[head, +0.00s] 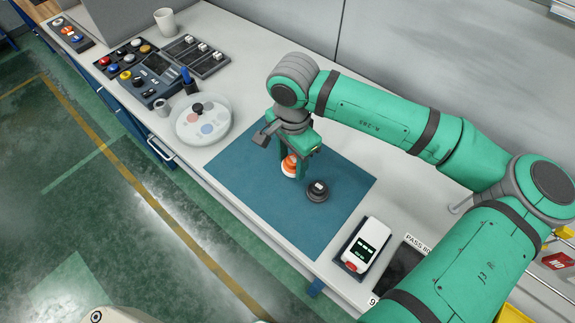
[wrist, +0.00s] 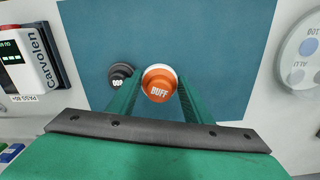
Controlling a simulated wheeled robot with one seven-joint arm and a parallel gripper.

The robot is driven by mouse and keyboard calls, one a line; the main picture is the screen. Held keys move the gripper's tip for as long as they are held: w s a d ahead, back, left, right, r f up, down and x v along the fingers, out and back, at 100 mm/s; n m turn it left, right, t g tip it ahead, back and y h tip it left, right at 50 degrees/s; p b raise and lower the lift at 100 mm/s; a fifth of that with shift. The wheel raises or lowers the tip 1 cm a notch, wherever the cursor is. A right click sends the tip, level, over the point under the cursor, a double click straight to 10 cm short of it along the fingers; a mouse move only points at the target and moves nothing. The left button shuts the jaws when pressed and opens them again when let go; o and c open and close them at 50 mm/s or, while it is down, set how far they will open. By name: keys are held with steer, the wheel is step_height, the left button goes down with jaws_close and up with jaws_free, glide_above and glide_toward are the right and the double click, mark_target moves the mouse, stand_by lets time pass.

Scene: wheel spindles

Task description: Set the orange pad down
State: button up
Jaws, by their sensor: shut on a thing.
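My gripper (head: 293,170) is shut on the orange pad (head: 289,163), over the blue mat (head: 240,180). In the wrist view the orange pad (wrist: 159,84) sits between my two green fingers, with "BUFF" on its top and a pale rim at its edge. I cannot tell whether its underside touches the mat. A dark round piece (head: 317,191) stands on the mat beside it, to the right in the head view. The same dark piece (wrist: 120,77) shows left of the orange pad in the wrist view.
A round pale tray (head: 204,121) with coloured spots stands left of the mat. A white device (head: 366,242) with a screen stands right of it. Button panels (head: 130,60) and a cup (head: 165,21) are farther back. Much of the mat is bare.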

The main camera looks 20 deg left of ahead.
mark_target(287, 167)
steer(key=shift+w+a+f, duration=0.3)
steer(key=shift+a+f, duration=0.05)
steer(key=shift+f, duration=0.2)
steer(key=shift+w+a+f, duration=0.25)
steer(key=shift+a+f, duration=0.1)
steer(key=shift+f, duration=0.2)
steer(key=shift+a+f, duration=0.1)
steer(key=shift+f, duration=1.6)
steer(key=o, duration=0.9)
steer(key=shift+f, duration=0.1)
steer(key=shift+o, duration=0.2)
steer(key=shift+w, duration=0.1)
step_height(287, 167, up, 12)
steer(key=shift+r, duration=0.15)
